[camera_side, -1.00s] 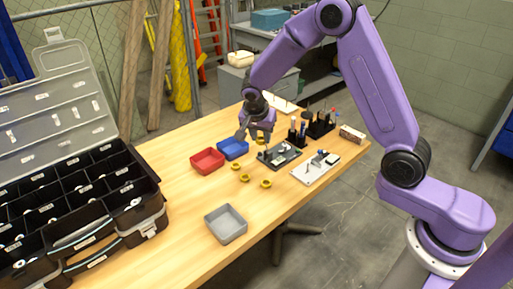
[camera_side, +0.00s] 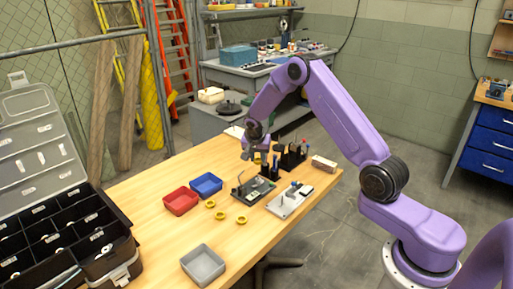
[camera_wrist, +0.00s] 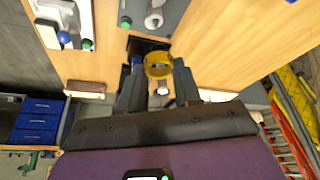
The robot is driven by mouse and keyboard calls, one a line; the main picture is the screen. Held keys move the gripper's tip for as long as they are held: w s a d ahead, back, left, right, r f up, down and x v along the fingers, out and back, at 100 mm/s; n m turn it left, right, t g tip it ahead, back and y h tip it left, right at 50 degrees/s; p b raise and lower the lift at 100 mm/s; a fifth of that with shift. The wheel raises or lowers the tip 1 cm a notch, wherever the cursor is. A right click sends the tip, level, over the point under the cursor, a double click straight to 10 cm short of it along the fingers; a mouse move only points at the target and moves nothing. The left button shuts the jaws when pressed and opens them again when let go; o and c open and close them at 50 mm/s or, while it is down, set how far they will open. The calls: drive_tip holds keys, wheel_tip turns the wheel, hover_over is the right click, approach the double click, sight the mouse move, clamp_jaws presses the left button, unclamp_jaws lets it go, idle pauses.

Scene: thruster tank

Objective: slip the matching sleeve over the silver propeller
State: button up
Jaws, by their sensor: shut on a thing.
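My gripper (camera_side: 256,153) is shut on a yellow sleeve (camera_wrist: 157,66), a ring held between the two fingertips (camera_wrist: 158,82) in the wrist view. In the side view the held sleeve (camera_side: 258,160) is above the table, behind the dark fixture board (camera_side: 263,186). That board carries a thin upright post and small pale parts. In the wrist view a silver-white rounded part (camera_wrist: 153,20) lies on the grey board at the top, apart from the sleeve. I cannot tell for sure whether it is the silver propeller. Several loose yellow sleeves (camera_side: 220,216) lie on the table.
Black tool holders (camera_side: 289,158) stand close to my gripper. A white plate (camera_side: 288,203) is beside the dark board. Red (camera_side: 180,202), blue (camera_side: 206,184) and grey (camera_side: 203,264) bins and an open black organizer (camera_side: 62,240) are on the left. Bare wood lies between.

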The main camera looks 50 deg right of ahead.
sight(258, 179)
drive_tip(key=shift+f, duration=3.25)
drive_tip(key=shift+f, duration=1.2)
drive_tip(key=o, duration=1.1)
drive_tip(key=shift+r, duration=0.1)
drive_tip(key=v, duration=0.7)
drive_tip(key=d+v, duration=0.1)
drive_tip(key=v, duration=0.6)
drive_tip(key=w+v, duration=0.1)
drive_tip(key=v, duration=0.6)
drive_tip(key=shift+d+r, duration=0.15)
drive_tip(key=shift+r, duration=0.15)
